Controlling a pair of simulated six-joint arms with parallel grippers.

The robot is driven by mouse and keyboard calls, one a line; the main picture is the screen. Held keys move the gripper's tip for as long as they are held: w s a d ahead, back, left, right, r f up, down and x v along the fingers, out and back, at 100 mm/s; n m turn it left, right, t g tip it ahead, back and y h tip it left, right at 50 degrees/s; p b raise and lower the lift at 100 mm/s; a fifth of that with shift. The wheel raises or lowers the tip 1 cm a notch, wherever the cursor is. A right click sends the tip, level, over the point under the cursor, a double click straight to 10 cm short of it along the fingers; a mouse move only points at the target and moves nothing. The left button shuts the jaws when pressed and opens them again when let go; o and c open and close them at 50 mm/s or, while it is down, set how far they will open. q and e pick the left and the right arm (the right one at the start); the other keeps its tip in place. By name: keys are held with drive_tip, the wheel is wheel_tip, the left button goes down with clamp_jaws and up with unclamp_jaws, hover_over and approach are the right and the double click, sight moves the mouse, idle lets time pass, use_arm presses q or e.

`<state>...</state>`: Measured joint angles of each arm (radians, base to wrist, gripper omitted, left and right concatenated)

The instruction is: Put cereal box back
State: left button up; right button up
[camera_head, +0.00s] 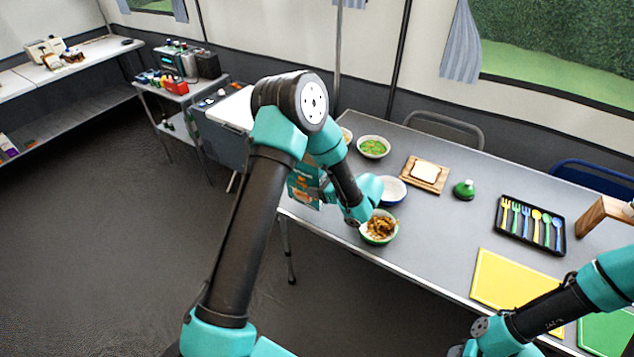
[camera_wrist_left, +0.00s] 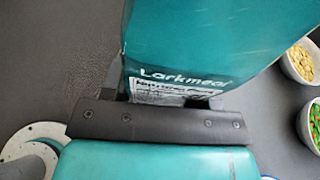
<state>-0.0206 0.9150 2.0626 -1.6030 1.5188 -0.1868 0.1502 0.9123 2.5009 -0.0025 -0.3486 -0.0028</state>
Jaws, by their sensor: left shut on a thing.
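The cereal box (camera_head: 302,188) is teal with an orange patch and shows in the head view beside the left end of the grey table, partly hidden behind my left arm. In the left wrist view the box (camera_wrist_left: 200,45) fills the upper middle, with "Larkmeal" lettering and a white printed panel. My left gripper (camera_wrist_left: 158,98) is shut on the box near that panel. In the head view the left fingers are mostly hidden by the wrist. My right arm enters at the lower right, but its gripper is out of frame.
A bowl of cereal (camera_head: 379,228), a white-and-blue bowl (camera_head: 392,190) and a bowl of green food (camera_head: 373,147) stand near the table's left end. Bread on a board (camera_head: 425,173), a cutlery tray (camera_head: 530,228) and a yellow board (camera_head: 508,280) lie farther right. A side cart (camera_head: 185,90) stands at the back left.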

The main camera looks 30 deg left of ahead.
use_arm(q)
drive_tip(key=w+a, duration=0.3)
drive_tip(key=w, duration=0.2)
drive_tip(key=shift+w+f, duration=0.3)
drive_tip(key=shift+f, duration=1.75)
drive_tip(key=shift+f, duration=0.1)
drive_tip(key=o, duration=0.9)
